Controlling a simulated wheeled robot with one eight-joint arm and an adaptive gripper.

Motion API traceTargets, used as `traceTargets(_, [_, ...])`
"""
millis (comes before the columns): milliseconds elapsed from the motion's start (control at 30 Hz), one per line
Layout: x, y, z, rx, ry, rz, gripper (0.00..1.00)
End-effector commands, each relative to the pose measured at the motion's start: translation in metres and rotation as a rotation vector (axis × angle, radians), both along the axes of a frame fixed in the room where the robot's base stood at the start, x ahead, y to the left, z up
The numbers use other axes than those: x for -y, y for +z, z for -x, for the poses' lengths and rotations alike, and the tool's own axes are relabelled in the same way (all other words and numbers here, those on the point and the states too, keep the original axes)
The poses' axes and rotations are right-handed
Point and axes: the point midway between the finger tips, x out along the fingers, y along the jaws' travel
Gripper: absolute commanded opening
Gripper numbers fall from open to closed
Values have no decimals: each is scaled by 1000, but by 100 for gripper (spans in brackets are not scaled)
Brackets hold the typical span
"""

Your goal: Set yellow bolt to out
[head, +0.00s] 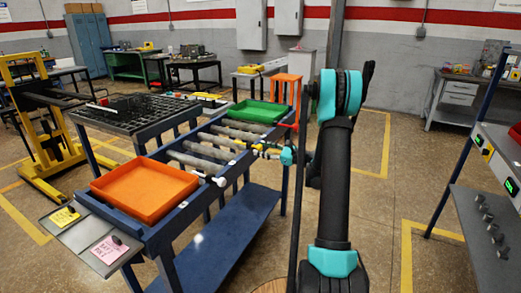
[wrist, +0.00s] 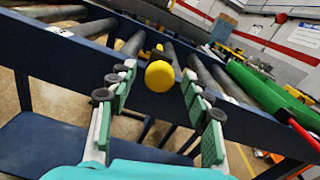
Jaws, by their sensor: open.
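The yellow bolt (wrist: 159,76) shows in the wrist view as a round yellow knob, end-on, at the blue side rail of the roller table (wrist: 70,52). A dark piece sits right behind the knob. My gripper (wrist: 158,98) is open, with its green-padded fingers on the left and right of the knob. Gaps show between the knob and the pads, and I see no contact. In the head view, my gripper (head: 287,156) is a small teal shape beside the table's right side, with small yellow parts near it. My arm partly hides that area.
An orange tray (head: 146,188) stands at the near end of the table, and a green tray (head: 256,112) at the far end, with grey rollers (head: 206,148) between. A blue lower shelf (head: 235,230) lies below. A grey bench (head: 485,225) stands at the right.

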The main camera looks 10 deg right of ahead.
Motion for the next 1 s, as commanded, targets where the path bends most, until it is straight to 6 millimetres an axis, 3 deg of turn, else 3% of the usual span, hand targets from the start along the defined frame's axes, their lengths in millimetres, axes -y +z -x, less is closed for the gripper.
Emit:
traceTargets(467, [-10, 0, -7, 0, 0, 0, 48])
traceTargets(833, [-10, 0, -7, 0, 0, 0, 2])
traceTargets(1000, [-10, 0, -7, 0, 0, 0, 0])
